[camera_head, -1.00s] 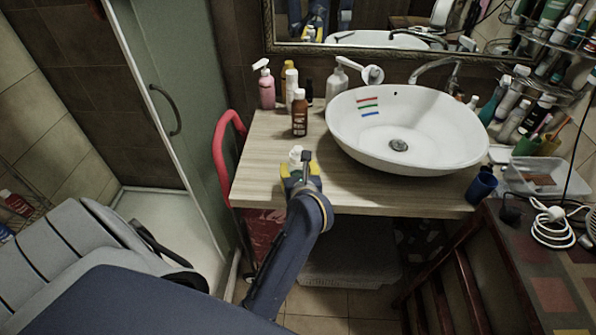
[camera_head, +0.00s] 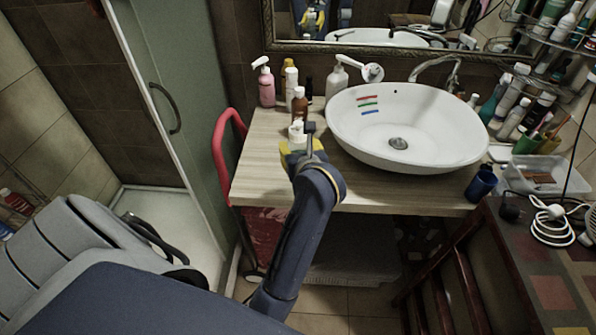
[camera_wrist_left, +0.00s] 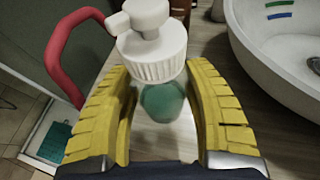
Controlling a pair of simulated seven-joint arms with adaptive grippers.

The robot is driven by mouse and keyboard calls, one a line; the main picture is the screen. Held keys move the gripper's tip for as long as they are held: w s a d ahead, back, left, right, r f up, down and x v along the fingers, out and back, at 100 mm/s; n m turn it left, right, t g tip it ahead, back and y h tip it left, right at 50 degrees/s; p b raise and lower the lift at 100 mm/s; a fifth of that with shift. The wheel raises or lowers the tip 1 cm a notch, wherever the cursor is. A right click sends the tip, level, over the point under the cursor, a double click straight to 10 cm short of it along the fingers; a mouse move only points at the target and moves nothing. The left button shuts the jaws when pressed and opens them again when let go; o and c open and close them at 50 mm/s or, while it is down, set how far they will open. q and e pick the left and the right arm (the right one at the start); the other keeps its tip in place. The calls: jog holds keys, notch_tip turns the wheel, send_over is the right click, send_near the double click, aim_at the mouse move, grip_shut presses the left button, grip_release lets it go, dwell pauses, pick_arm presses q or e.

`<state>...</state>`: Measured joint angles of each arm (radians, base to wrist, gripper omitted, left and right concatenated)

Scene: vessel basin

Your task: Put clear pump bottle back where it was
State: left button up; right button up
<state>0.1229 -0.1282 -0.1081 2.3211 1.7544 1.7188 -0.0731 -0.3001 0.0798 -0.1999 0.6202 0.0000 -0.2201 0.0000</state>
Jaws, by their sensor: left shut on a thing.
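The clear pump bottle has a white ribbed pump cap (camera_wrist_left: 152,55) and a clear body with a teal tint (camera_wrist_left: 165,100). In the left wrist view it is between the yellow fingers of my left gripper (camera_wrist_left: 163,115), which is shut on it. In the head view the white pump top (camera_head: 297,131) shows just beyond my left gripper (camera_head: 301,146), over the wooden counter's left part. My gripper hides the bottle's lower body there, so I cannot tell whether its base touches the counter. My right gripper is not in view.
A brown bottle (camera_head: 299,103) stands right behind the pump top. The white basin (camera_head: 400,152) is to the right. The wooden counter (camera_head: 257,165) is bare at front left.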

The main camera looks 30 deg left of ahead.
pick_arm(q)
jog(key=shift+f, duration=3.65)
jog(key=shift+f, duration=0.1)
jog(key=o, duration=1.2)
jog(key=shift+s+d, duration=0.1)
jog(key=shift+s, duration=0.05)
jog(key=shift+v, duration=2.6)
